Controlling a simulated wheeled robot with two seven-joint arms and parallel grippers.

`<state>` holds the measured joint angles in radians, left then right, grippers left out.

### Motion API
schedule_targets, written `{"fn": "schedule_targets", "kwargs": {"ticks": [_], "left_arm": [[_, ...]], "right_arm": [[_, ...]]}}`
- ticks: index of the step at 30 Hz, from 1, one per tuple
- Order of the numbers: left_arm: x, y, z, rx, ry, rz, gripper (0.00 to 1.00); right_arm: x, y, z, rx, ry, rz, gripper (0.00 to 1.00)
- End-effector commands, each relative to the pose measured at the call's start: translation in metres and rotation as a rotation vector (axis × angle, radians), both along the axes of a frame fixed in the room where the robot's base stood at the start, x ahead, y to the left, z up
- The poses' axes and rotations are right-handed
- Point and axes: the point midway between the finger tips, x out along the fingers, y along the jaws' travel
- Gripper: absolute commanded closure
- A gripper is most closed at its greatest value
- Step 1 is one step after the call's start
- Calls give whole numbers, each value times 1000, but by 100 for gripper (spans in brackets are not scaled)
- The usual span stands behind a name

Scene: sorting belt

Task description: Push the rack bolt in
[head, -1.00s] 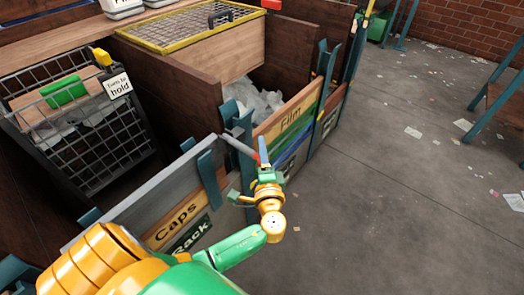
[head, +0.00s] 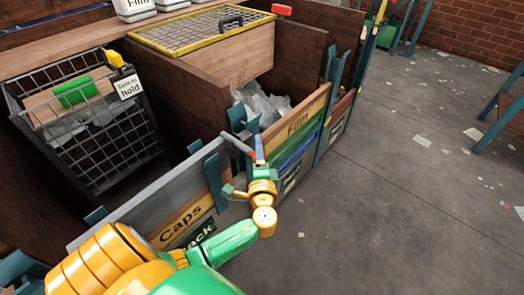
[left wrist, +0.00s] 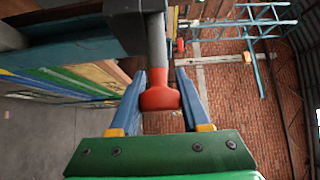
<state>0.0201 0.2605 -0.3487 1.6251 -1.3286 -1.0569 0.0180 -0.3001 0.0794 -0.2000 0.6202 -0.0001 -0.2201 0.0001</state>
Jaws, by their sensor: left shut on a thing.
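The rack bolt (head: 236,143) is a grey rod with a red knob, at the corner between the Caps and Film panels in the head view. In the left wrist view the red knob (left wrist: 160,98) sits between my blue fingers, and the grey rod runs up past a dark block (left wrist: 125,22). My left gripper (head: 259,152) is shut on the knob, outside the panels; it also shows in the left wrist view (left wrist: 160,95). My forearm partly hides the Rack sign (head: 201,232). My right gripper is not in view.
The grey-topped Caps panel (head: 160,191) and the Film panel (head: 300,120) flank the bolt, with teal posts (head: 216,182) beside it. A wire cage (head: 100,135) with a "Turn to hold" tag (head: 128,86) stands at left. The floor at right is open, with paper scraps.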

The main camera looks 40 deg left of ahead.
Motion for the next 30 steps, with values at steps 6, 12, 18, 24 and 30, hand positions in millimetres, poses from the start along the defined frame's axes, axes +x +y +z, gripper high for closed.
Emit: {"fn": "schedule_targets", "kwargs": {"ticks": [6,12,18,24,30], "left_arm": [[0,0,-1,-2,1,2,25],[-1,-1,-1,-1,0,1,25],[-29,-25,-4,-6,2,-1,25],[-52,-44,-2,-5,1,1,25],[-55,-46,-1,-1,0,2,25]], "right_arm": [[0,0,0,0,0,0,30],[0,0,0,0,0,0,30],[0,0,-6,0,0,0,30],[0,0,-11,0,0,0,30],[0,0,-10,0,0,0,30]]}}
